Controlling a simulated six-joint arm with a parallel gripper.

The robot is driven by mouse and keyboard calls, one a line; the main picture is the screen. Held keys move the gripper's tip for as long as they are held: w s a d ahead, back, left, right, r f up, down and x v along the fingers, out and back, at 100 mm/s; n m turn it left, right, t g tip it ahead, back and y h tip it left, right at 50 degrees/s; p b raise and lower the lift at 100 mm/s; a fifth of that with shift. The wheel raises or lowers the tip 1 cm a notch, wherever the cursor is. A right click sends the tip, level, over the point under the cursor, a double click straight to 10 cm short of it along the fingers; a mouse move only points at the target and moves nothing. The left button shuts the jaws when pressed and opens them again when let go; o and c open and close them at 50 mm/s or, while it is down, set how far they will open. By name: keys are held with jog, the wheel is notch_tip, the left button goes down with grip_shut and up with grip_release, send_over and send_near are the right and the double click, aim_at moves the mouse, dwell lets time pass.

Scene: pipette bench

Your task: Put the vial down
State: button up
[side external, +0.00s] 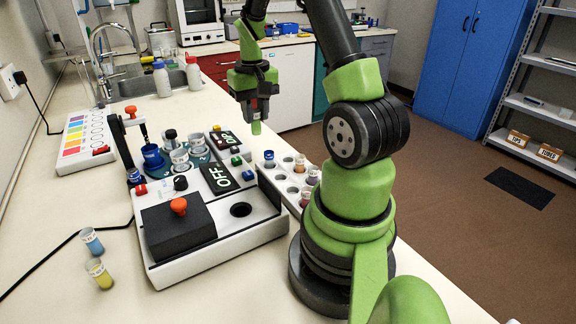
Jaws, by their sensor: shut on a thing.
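My gripper (257,108) is shut on a vial (256,128) with green contents. It holds the vial upright in the air, above and behind the white vial rack (281,179). The vial's lower end shows below the fingers; its upper part is hidden by the gripper. The rack stands between the white device and my arm's base. It holds several vials, with blue, orange, red and purple contents, and some holes look empty. My arm hides part of its right side.
The white device (222,245) has a black lid with an orange knob and OFF displays. A color-chart panel (84,143), bottles and a sink (150,84) lie behind.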

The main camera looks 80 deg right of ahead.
jog(key=s+d+f+m, duration=0.2)
jog(key=s+d+m, duration=0.1)
jog(key=s+d, duration=0.3)
jog(key=shift+f, duration=4.5)
jog(key=shift+f, duration=0.3)
jog(key=o, duration=0.9)
